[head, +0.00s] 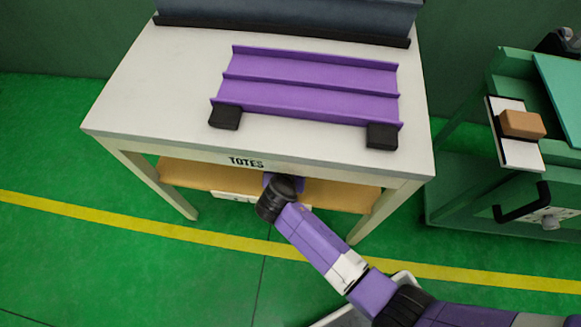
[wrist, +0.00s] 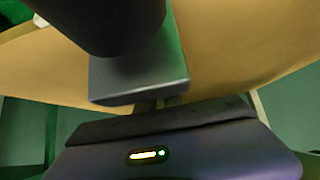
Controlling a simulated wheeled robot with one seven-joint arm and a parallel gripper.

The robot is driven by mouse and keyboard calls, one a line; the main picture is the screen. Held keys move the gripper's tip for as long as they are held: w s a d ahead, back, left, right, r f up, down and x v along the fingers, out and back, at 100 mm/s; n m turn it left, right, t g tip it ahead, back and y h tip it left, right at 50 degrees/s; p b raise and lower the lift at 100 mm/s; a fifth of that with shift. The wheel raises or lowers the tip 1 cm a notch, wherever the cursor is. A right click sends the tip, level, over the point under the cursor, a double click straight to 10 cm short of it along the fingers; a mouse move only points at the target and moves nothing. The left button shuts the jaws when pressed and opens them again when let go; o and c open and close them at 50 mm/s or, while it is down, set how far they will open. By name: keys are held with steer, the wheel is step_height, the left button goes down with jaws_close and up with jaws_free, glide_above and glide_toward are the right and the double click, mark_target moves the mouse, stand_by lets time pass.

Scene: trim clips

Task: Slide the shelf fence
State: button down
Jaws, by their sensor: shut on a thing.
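A cream table (head: 140,90) marked TOTES has a tan lower shelf (head: 335,195). My arm reaches under the front edge of the tabletop, and its end hides most of my gripper in the head view. In the wrist view, my gripper (wrist: 160,103) has its short fingers close together against the underside of a grey block (wrist: 140,80) and is shut on it. A black rounded part (wrist: 105,25) stands over the block. I take this to be the shelf fence, but its full shape is hidden. The tan shelf board (wrist: 235,50) spreads behind it.
A purple ridged rack (head: 310,85) with black end blocks lies on the tabletop. A dark blue-grey bin (head: 290,18) stands at the back. A green cart (head: 465,185) with an orange-brown block (head: 522,124) is at the right. The green floor left of the table is clear.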

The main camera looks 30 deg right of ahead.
steer(key=w+a+b, duration=0.2)
steer(key=a, duration=0.1)
steer(key=w+a+b, duration=0.1)
steer(key=w+a, duration=0.1)
steer(key=a, duration=0.1)
steer(key=w+a+b, duration=0.2)
steer(key=a, duration=0.1)
steer(key=shift+w+f+b, duration=0.15)
steer(key=shift+w+b, duration=0.1)
steer(key=shift+b, duration=0.05)
steer(key=shift+w+a, duration=0.1)
steer(key=shift+a, duration=0.05)
steer(key=c, duration=1.5)
jaws_free()
steer(key=p+v, duration=0.2)
steer(key=v, duration=0.6)
